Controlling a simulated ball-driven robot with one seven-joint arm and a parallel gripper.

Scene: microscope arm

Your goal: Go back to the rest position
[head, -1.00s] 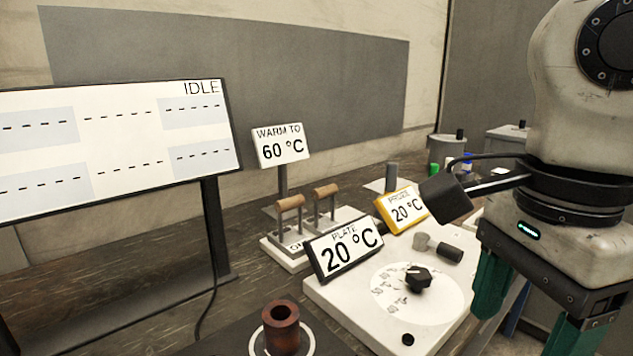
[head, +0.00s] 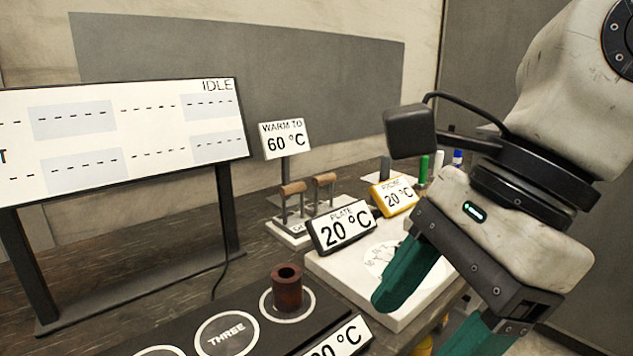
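My gripper (head: 420,325) is at the lower right in the head view. Its two teal fingers point down and to the left, and they are spread apart with nothing seen between them. The lower finger is cut off by the bottom edge. The gripper shows in front of the white hot plate unit (head: 340,278) and hides much of its right side, including its knob.
A brown cylinder (head: 287,292) stands on a ringed spot of the dark strip (head: 185,330). Displays read PLATE 20 °C (head: 342,227) and PROBE 20 °C (head: 394,195). A WARM TO 60 °C sign (head: 285,139), wooden-handled rack (head: 293,188) and IDLE screen (head: 120,135) stand behind.

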